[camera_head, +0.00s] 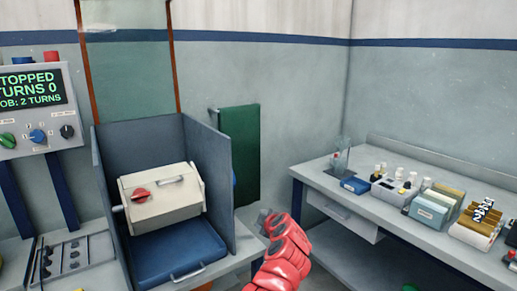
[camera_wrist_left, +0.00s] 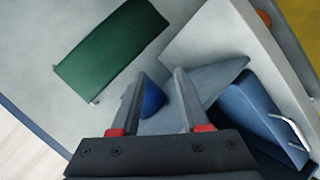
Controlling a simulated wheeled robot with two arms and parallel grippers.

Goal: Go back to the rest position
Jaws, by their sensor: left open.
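A red-sleeved arm of mine rises from the bottom middle of the head view, and its small grey gripper (camera_head: 266,218) is right of the grey booth and below the green panel (camera_head: 240,152). From the surroundings I take it as my left. In the left wrist view my left gripper (camera_wrist_left: 160,73) is open, with two parted grey fingers and nothing held. A blue round thing (camera_wrist_left: 152,98) shows between the fingers, beyond them; I cannot tell its distance. My right gripper is not in view.
The grey booth (camera_head: 217,165) holds a cream box (camera_head: 165,212) with a red knob, above a blue tray (camera_head: 175,253). A control panel (camera_head: 35,112) reading "STOPPED" stands left. The right bench (camera_head: 372,205) carries bottles and boxes. Floor shows between booth and bench.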

